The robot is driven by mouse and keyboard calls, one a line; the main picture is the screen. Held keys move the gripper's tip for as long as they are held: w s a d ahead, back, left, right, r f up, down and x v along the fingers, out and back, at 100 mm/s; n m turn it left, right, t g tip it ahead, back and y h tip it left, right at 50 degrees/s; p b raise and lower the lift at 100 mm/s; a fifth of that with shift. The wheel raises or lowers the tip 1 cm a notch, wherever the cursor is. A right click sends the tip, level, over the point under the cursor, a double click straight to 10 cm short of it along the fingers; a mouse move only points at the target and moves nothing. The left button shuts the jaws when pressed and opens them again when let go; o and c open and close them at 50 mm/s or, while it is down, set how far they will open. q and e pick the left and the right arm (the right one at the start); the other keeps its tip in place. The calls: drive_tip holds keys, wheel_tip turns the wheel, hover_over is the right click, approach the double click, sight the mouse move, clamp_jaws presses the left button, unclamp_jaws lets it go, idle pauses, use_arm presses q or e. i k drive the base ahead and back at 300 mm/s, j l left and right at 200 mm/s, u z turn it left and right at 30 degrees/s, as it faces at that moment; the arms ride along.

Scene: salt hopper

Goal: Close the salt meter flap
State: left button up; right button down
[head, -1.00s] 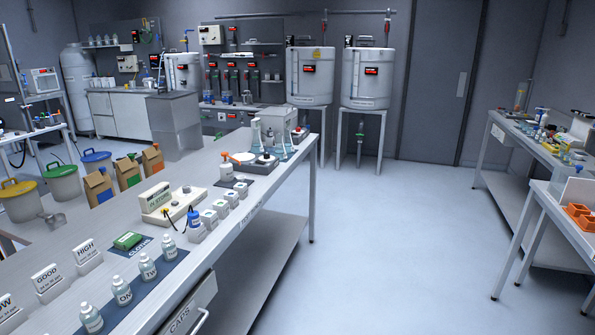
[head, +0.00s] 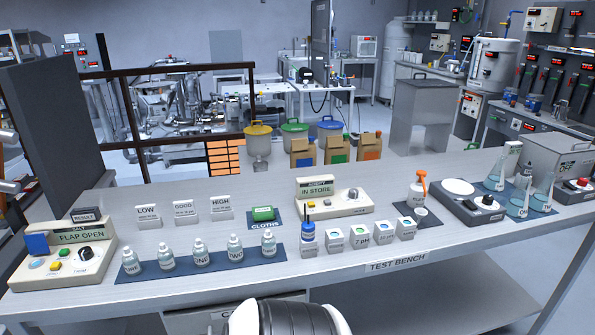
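The salt meter (head: 62,262) is a cream box at the left end of the test bench. Its green display (head: 80,234) reads FLAP OPEN, with SALT above it. A small blue part (head: 38,244), which looks like the flap, stands raised at its left side. A dark knob and small yellow buttons are on its top. Neither of my grippers can be made out in the head view. A white and black rounded part of my own arm shows at the bottom middle, well right of the meter.
On the test bench (head: 395,266), several small bottles stand on a dark mat right of the meter. LOW, GOOD and HIGH cards (head: 185,211) stand behind them. Bare bench lies in front of the bottles.

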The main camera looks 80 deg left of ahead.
sight(36, 243)
drive_tip(key=u, duration=2.4)
